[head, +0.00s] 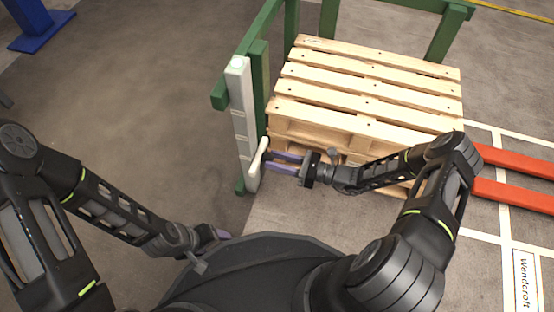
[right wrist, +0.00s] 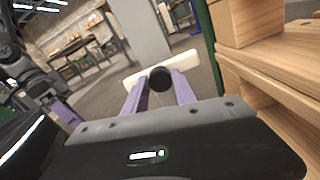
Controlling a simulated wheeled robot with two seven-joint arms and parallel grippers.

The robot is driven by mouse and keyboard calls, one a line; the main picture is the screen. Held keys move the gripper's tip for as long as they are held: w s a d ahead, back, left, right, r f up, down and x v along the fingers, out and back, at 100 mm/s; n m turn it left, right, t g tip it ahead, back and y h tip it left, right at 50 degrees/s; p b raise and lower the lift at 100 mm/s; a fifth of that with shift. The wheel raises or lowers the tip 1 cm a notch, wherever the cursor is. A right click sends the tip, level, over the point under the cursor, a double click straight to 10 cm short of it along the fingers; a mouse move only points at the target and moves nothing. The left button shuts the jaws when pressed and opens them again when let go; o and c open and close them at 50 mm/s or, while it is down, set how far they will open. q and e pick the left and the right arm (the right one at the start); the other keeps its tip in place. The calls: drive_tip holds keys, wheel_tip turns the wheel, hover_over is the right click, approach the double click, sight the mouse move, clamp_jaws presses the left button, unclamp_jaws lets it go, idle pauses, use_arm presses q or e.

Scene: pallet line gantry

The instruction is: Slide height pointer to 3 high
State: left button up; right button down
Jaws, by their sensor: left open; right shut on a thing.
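The height pointer (head: 259,157) is a pale bar low on the upright grey-white scale post (head: 240,115). In the right wrist view the pointer (right wrist: 188,61) is a cream bar with a round black knob (right wrist: 159,79) facing me. My right gripper (head: 271,161) is at the pointer, its purple fingers on either side of the knob, shut on it; the gripper also shows in the right wrist view (right wrist: 158,88). My left gripper (head: 222,235) is open and empty, low beside my base, partly hidden. The scale's markings are too small to read.
A stack of wooden pallets (head: 365,95) stands just right of the post, close to my right arm. A green frame (head: 260,65) surrounds it. Red forks (head: 515,178) lie at the right. The floor left of the post is clear.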

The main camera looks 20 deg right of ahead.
drive_tip(key=shift+r, duration=0.1)
idle(0.8)
wheel_tip(320, 180, up, 10)
drive_tip(key=p, duration=0.8)
drive_tip(key=shift+p, duration=0.3)
drive_tip(key=c, duration=1)
unclamp_jaws()
drive_tip(key=shift+d, duration=0.1)
drive_tip(key=p+v, duration=0.1)
drive_tip(key=v, duration=0.6)
drive_tip(key=shift+s+d+p, duration=0.2)
drive_tip(key=shift+d+p, duration=0.1)
